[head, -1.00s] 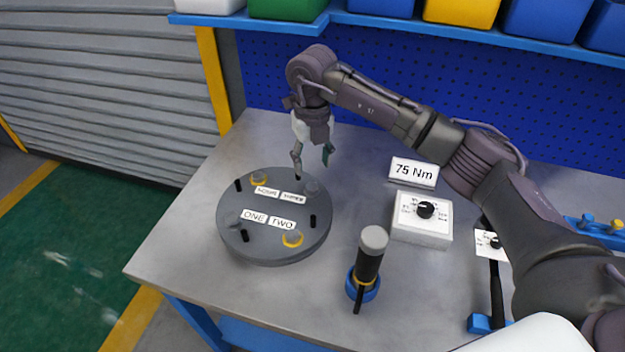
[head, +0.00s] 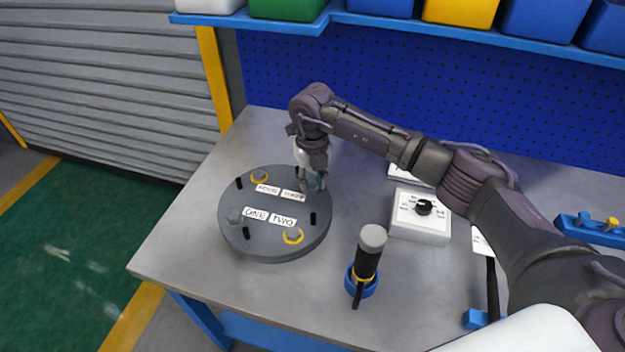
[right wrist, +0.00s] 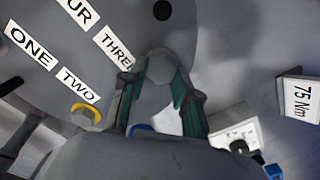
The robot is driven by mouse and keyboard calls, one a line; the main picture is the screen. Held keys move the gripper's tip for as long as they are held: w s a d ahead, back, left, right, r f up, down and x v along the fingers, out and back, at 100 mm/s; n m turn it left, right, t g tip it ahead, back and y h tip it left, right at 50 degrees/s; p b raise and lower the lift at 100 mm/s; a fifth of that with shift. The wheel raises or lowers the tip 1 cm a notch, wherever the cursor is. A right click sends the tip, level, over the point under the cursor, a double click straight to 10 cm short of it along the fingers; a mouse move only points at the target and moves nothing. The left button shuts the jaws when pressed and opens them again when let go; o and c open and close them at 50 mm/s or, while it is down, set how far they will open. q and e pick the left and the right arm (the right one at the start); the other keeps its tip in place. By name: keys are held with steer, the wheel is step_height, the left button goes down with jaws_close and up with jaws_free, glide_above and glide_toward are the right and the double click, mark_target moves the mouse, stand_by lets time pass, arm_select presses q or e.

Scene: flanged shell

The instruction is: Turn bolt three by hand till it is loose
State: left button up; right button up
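The round grey flanged shell (head: 262,238) lies flat on the bench. Its labels read ONE, TWO, THREE and FOUR. The THREE label (head: 293,195) sits at the back right; it also shows in the right wrist view (right wrist: 116,50). My right gripper (head: 313,184) is lowered over that spot and hides bolt three in the head view. My left gripper is out of view.
Bolt two (head: 293,235) and bolt four (head: 260,177) have yellow rings; bolt one (head: 235,215) shows none. Short black pins stand up from the shell. A tool in a blue holder (head: 366,268) stands to the right, with a white dial box (head: 420,222) behind it.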

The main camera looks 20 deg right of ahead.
jaws_close()
